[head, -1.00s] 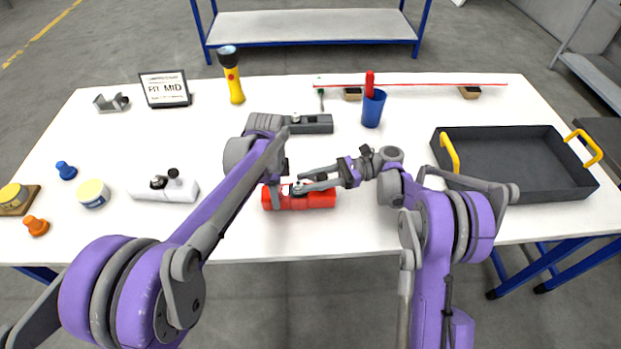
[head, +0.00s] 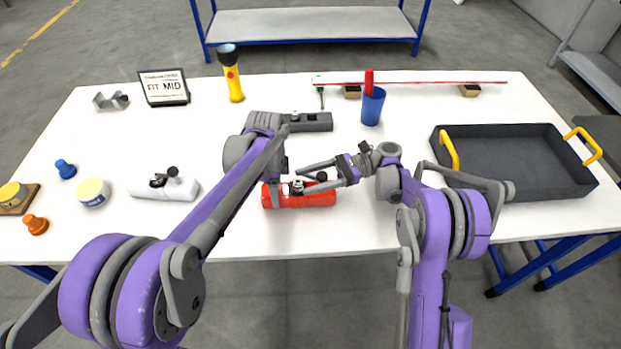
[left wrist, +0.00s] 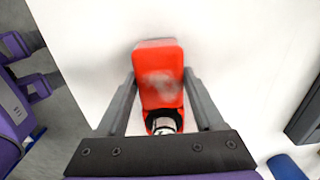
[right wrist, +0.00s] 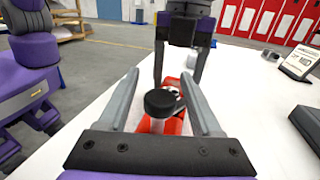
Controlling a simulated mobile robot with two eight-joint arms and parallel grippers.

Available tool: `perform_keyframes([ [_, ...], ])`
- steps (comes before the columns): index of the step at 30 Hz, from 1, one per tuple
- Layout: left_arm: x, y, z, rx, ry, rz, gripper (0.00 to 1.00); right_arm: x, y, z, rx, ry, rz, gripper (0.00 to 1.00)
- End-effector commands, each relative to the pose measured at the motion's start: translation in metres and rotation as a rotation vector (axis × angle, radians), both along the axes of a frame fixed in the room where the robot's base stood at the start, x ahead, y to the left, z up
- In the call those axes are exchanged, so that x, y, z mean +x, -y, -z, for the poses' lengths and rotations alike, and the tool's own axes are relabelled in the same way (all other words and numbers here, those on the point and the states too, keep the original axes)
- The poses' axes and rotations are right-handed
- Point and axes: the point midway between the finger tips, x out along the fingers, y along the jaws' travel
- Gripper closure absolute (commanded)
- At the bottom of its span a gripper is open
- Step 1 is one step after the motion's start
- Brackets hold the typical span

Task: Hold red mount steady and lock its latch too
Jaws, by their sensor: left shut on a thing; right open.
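The red mount (head: 315,200) lies near the table's front edge. In the left wrist view the red mount (left wrist: 158,65) sits between the fingers of my left gripper (left wrist: 160,75), which is shut on its body. My right gripper (head: 301,180) is open over the mount's right part. In the right wrist view the latch's black knob (right wrist: 160,103) stands between the open fingers, apart from both. In the head view the knob (head: 322,176) shows between the same fingers. The left gripper's fingers hide part of the mount.
A white mount (head: 150,191) lies to the left and a grey mount (head: 312,123) behind. A sign (head: 165,88) reads "FIT MID". A blue cup (head: 371,108) stands behind, and a dark tray (head: 510,140) with yellow handles is at the right.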

Motion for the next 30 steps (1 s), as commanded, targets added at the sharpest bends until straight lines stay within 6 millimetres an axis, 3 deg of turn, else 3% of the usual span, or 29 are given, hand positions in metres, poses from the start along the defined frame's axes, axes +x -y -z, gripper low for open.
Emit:
perform_keyframes([
  [5, 0.000, 0.000, 0.000, 0.000, 0.000, 0.000, 0.97, 0.000, 0.000, -0.007, 0.000, 0.000, 0.000, 0.34],
  [15, 0.000, 0.000, 0.000, 0.000, 0.000, 0.000, 0.97, 0.000, 0.000, -0.068, 0.000, 0.000, 0.000, 0.34],
  [21, 0.000, 0.000, 0.000, 0.000, 0.000, 0.000, 0.97, 0.000, 0.000, -0.094, 0.000, 0.000, 0.000, 0.34],
  [30, 0.000, 0.000, 0.000, 0.000, 0.000, 0.000, 0.97, 0.000, 0.000, -0.100, 0.000, 0.000, 0.000, 0.34],
])
